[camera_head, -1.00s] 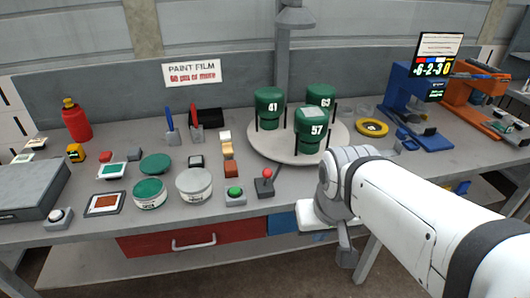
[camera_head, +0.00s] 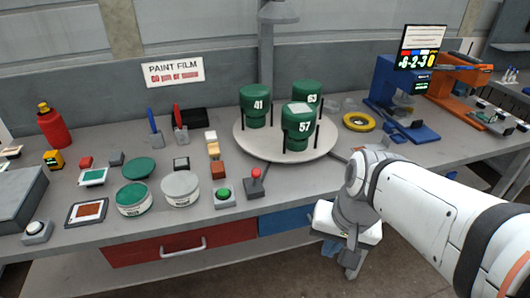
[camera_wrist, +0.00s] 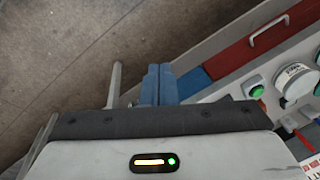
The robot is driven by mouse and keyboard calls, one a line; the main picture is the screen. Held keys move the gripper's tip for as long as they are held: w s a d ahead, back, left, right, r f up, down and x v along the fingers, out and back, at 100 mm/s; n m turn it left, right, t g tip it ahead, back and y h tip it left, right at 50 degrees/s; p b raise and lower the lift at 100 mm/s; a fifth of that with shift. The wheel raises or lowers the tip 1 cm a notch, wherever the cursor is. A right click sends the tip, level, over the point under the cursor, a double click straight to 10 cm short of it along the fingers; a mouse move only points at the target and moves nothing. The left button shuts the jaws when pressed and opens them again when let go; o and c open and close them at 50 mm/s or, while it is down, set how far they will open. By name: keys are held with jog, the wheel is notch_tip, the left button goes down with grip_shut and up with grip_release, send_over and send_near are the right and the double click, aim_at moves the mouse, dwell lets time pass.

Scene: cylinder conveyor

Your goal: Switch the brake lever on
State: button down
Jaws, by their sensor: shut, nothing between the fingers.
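The likely brake lever is the small red-knobbed lever (camera_head: 255,183) on a dark grey base at the bench's front edge, right of the green push button (camera_head: 223,192). Its stick looks roughly upright; I cannot tell its on or off setting. My gripper (camera_head: 350,260) hangs in front of the bench edge, right of the lever and well apart from it, pointing down. In the wrist view, the two blue-grey fingers (camera_wrist: 158,85) are together with nothing between them.
A turntable (camera_head: 240,140) with green canisters stands behind the lever. Paint cans (camera_head: 180,188) and small blocks lie to the left. A red drawer (camera_head: 180,248) and a blue drawer (camera_head: 285,220) sit below the bench top. Open floor lies in front.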

jog(key=w+a+f+m+g+y+b, duration=0.35)
jog(key=a+f+m+y+b, duration=0.75)
jog(key=m, duration=0.7)
jog(key=w+d+f+m+t+y+b, duration=0.2)
jog(key=w+d+m+t, duration=0.1)
jog(key=w+m+t, duration=0.4)
jog(key=w+d+f+m+t+y+b, duration=0.1)
jog(key=w+d+m+t+y+b, duration=0.1)
jog(key=w+m+t, duration=0.5)
jog(key=d+m+t, duration=0.1)
jog(key=m, duration=0.5)
jog(key=shift+w+d+f+y, duration=0.15)
jog(key=shift+d+f+y, duration=0.05)
jog(key=shift+f+y, duration=0.15)
